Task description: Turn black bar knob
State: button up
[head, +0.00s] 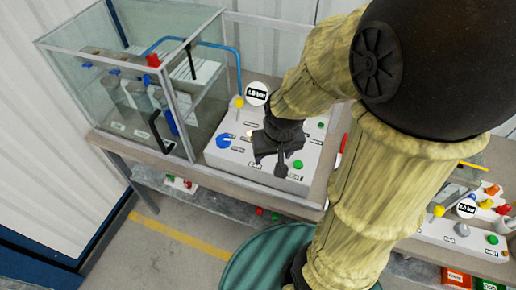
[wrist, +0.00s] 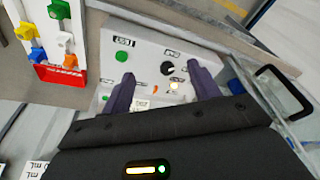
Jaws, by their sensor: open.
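The black bar knob (wrist: 168,69) shows in the wrist view as a small dark round knob with a light mark, on the white control panel (wrist: 145,45). It lies between and a little beyond the tips of my gripper (wrist: 163,80), whose two dark fingers are spread apart and empty. I see no contact with the knob. In the head view my gripper (head: 270,150) is over the white panel (head: 222,161) beside the glass tank. There the gripper and arm cover part of the panel, and I cannot make out the knob for certain.
Near the knob are a green button (wrist: 122,57) and a lit yellow lamp (wrist: 174,86). The glass tank (head: 125,100) with a black handle stands left of the panel. A blue knob (head: 223,141) and a round gauge (head: 257,93) are on the panel. Another panel (head: 455,240) is at right.

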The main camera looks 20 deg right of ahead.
jog(key=w+r+m+g, duration=0.1)
jog(key=w+m+g, duration=0.1)
jog(key=w+m, duration=1.1)
jog(key=shift+w+d+g, duration=0.15)
jog(key=shift+w+g, duration=0.15)
jog(key=shift+w, duration=0.45)
notch_tip(320, 180, down, 17)
jog(key=p, duration=0.3)
jog(key=shift+f, duration=0.2)
jog(key=c, duration=1)
